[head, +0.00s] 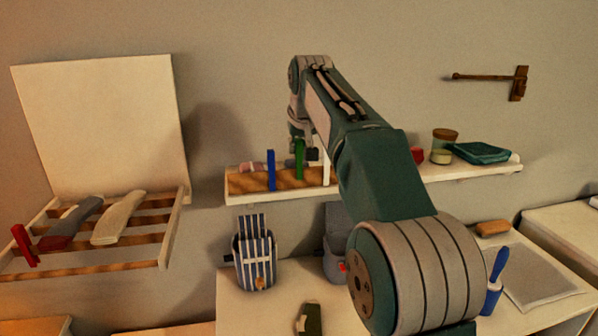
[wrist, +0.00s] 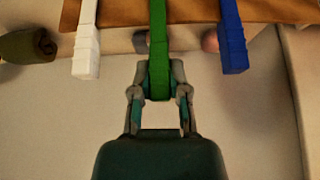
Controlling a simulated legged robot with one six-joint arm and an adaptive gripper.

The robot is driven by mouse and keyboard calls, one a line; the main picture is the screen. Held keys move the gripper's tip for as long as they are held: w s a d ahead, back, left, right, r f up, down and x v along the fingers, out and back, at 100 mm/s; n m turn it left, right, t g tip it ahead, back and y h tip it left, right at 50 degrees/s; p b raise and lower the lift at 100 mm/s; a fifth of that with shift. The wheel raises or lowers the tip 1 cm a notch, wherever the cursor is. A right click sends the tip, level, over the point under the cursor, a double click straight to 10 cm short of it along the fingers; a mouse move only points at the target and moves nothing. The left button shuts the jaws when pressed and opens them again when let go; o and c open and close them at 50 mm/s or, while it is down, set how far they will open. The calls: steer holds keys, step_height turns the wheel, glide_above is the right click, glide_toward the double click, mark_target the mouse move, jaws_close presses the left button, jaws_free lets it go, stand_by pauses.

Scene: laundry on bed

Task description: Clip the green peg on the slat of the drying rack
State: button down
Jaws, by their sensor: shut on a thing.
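The green peg (head: 299,160) is upright at the wooden strip of the wall shelf, between a blue peg (head: 271,170) and a white peg (head: 326,172). My gripper (head: 303,152) is at the green peg. In the wrist view my gripper (wrist: 159,92) is shut on the end of the green peg (wrist: 158,45), whose far part overlaps the brown strip. I cannot tell whether the peg touches the strip. The drying rack (head: 178,222) is at the left, with several wooden slats (head: 112,267) and its white back panel upright.
A red peg (head: 25,246) is at the rack's left edge. Grey (head: 74,222) and cream (head: 119,218) cloths lie over the slats. The wrist view shows the white peg (wrist: 86,45) and blue peg (wrist: 232,40) close on either side.

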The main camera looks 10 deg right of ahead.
steer(key=shift+r, duration=0.35)
steer(key=shift+r, duration=0.15)
steer(key=shift+r, duration=1.65)
steer(key=shift+s, duration=0.1)
